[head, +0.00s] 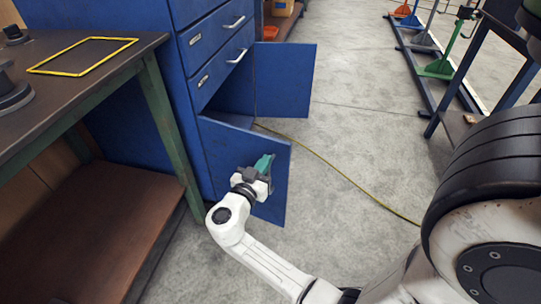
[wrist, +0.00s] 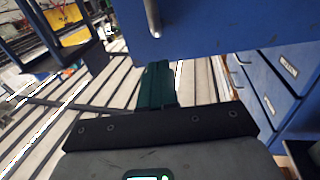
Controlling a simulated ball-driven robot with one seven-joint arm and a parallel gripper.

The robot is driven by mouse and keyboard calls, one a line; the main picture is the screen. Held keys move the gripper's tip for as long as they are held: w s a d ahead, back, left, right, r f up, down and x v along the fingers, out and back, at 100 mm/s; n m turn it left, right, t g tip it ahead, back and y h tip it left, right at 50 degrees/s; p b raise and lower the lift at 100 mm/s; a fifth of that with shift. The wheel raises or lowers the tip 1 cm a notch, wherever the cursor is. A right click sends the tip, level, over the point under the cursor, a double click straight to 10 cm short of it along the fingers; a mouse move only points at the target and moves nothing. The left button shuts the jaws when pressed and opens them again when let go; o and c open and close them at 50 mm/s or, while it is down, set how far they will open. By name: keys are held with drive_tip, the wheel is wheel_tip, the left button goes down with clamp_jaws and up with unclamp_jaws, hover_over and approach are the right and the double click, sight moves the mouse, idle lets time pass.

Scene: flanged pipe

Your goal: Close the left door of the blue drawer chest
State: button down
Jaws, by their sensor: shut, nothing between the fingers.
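The blue drawer chest (head: 215,45) stands at the upper left of the head view. Its lower compartment is open. The left door (head: 225,145) is the nearer one and stands swung out towards the right. The other door (head: 285,80) also stands open, farther back. My gripper (head: 264,162) is on the near side of the left door, overlapping it in the picture. Its green fingers are shut and empty. In the wrist view, the fingertips (wrist: 155,68) lie just below a blue panel (wrist: 220,25) with a metal handle (wrist: 152,18). I cannot tell whether they touch it.
A workbench (head: 95,75) with green legs and a lower shelf stands left of my arm, close to the chest. A yellow cable (head: 345,173) lies across the floor. The concrete floor right of the doors is mostly clear. Metal stands (head: 437,65) are at the upper right.

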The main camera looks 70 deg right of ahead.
sight(276, 147)
drive_tip(key=shift+s+d, duration=0.15)
drive_tip(key=shift+d, duration=1)
drive_tip(key=shift+s+d, duration=0.1)
drive_tip(key=shift+d, duration=1)
drive_tip(key=shift+b, duration=0.35)
